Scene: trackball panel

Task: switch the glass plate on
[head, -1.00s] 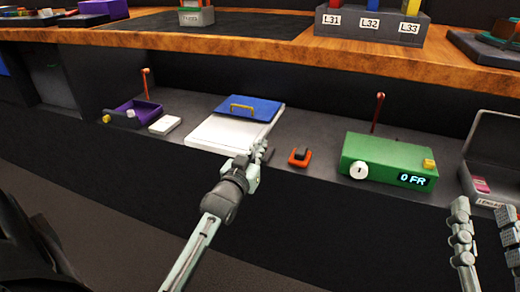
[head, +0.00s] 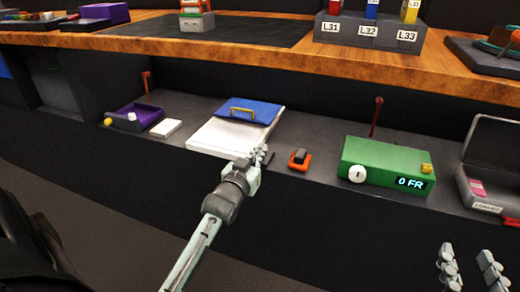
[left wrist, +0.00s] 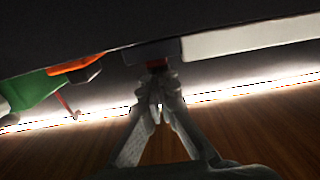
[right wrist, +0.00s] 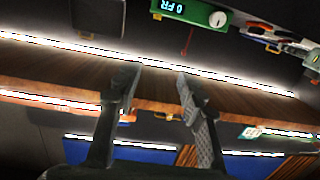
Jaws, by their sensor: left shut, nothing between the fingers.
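A white flat plate (head: 212,138) lies on the grey shelf, with a blue lid (head: 262,110) with a yellow handle on its back part. I cannot tell which thing is the glass plate. My left gripper (head: 263,154) is shut and empty at the plate's front right corner. In the left wrist view its closed fingertips (left wrist: 158,70) are at or very near a small dark and reddish block (left wrist: 152,52) beside the white plate (left wrist: 250,37); contact is unclear. An orange switch with a black rocker (head: 300,158) sits to its right. My right gripper (head: 468,256) is open and empty, low at the right.
A green box (head: 385,160) with a white knob and a "0 FR" display stands right of the orange switch. A purple tray (head: 135,116) and a small white block (head: 166,128) are left. An open grey case (head: 490,180) is far right. A wooden ledge (head: 280,50) overhangs behind.

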